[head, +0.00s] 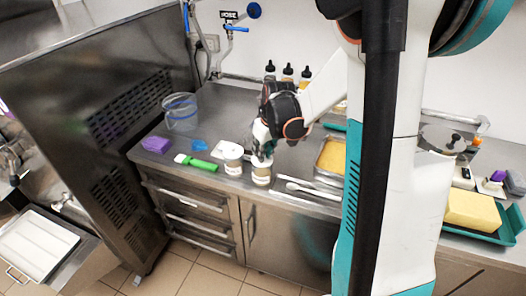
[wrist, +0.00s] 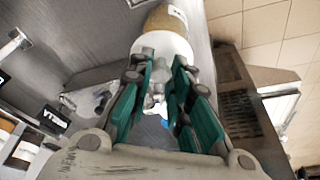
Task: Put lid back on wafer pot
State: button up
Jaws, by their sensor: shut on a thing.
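A small white pot with a tan label (head: 261,178) stands near the counter's front edge, under my gripper (head: 263,158). In the wrist view my gripper (wrist: 160,82) has its teal fingers closed around the knob of a round white lid (wrist: 166,47). The tan-labelled pot (wrist: 166,18) shows just beyond the lid, which is over it. I cannot tell whether the lid is fully seated or slightly raised. The pot's inside is hidden.
A green-handled tool (head: 202,164), purple block (head: 155,145) and clear bucket (head: 181,112) are left on the counter. Utensils (head: 308,190) and a metal pan of yellow stuff (head: 331,156) are right. Several dark-capped bottles (head: 288,72) stand behind. The front edge is close to the pots.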

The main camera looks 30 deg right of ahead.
dwell(0.9)
jog(key=o, duration=1.3)
jog(key=shift+r+p, duration=2.25)
jog(key=shift+r, duration=1.25)
jog(key=shift+c, duration=0.5)
grip_shut()
jog(key=shift+f, duration=0.2)
